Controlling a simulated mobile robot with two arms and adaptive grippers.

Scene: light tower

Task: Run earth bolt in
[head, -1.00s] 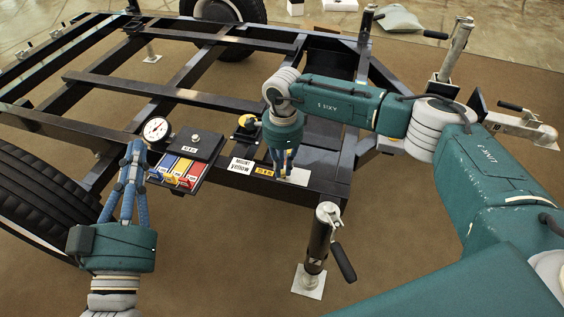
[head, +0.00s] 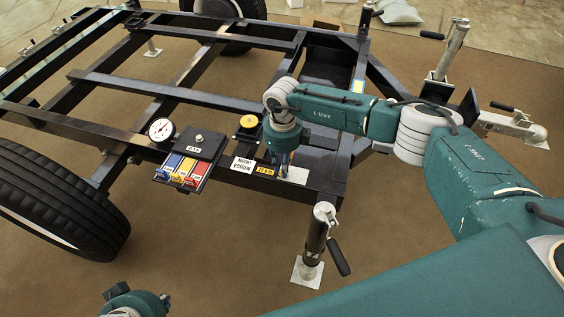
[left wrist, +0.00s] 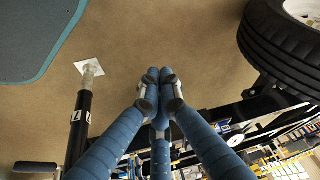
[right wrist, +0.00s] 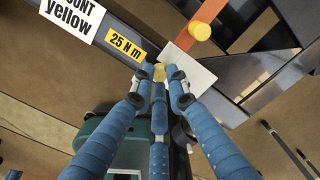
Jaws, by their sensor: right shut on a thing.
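My right gripper (head: 283,165) points down at the front beam of the black trailer frame, beside the white plate (head: 297,175). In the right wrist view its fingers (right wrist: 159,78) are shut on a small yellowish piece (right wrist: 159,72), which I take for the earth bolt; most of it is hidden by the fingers. I cannot tell how deep it sits. The white plate (right wrist: 192,76) and the "25 N m" label (right wrist: 127,43) are close by. My left gripper (left wrist: 158,78) is shut and empty over the floor; in the head view only its wrist shows at the bottom left.
Beside the right gripper are the "MOUNT yellow" label (head: 243,165) and a yellow round part (head: 248,121). Left of them are a dial gauge (head: 161,130) and a tray of coloured blocks (head: 184,169). A jack stand (head: 318,240) stands in front; a tyre (head: 60,205) is at left.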

